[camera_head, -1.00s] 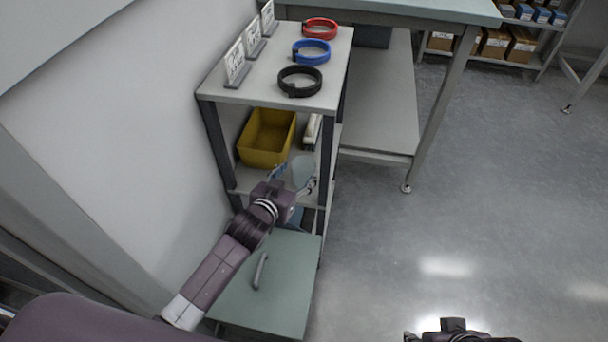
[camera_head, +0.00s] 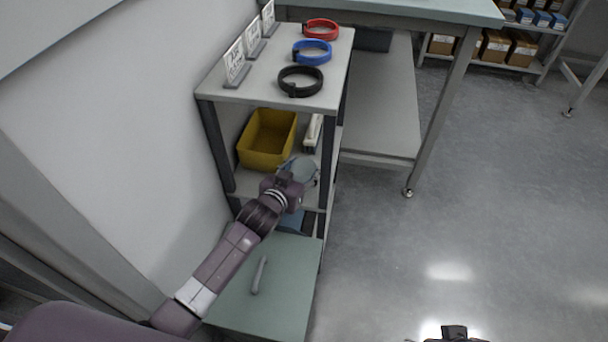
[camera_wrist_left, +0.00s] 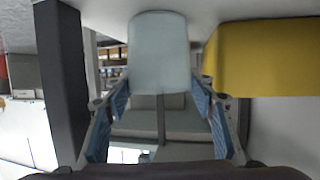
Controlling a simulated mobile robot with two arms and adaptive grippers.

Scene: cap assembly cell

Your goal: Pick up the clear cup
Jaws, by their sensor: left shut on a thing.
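The clear cup (camera_head: 297,165) is a pale, see-through cup at the front of the small shelf unit's middle level, just before the yellow bin. It also shows in the left wrist view (camera_wrist_left: 160,50), between the blue-padded fingers. My left gripper (camera_head: 299,177) is shut on the cup; its fingers show in the left wrist view (camera_wrist_left: 160,90) on both sides of it. The wrist hides part of the cup in the head view, and I cannot tell if its base touches the shelf. A small dark part of my right gripper (camera_head: 452,333) shows at the bottom edge.
The yellow bin (camera_head: 267,139) and a white object (camera_head: 313,131) stand behind the cup. Shelf posts flank the opening. Black (camera_head: 300,81), blue (camera_head: 311,52) and red (camera_head: 320,29) rings lie on the top shelf.

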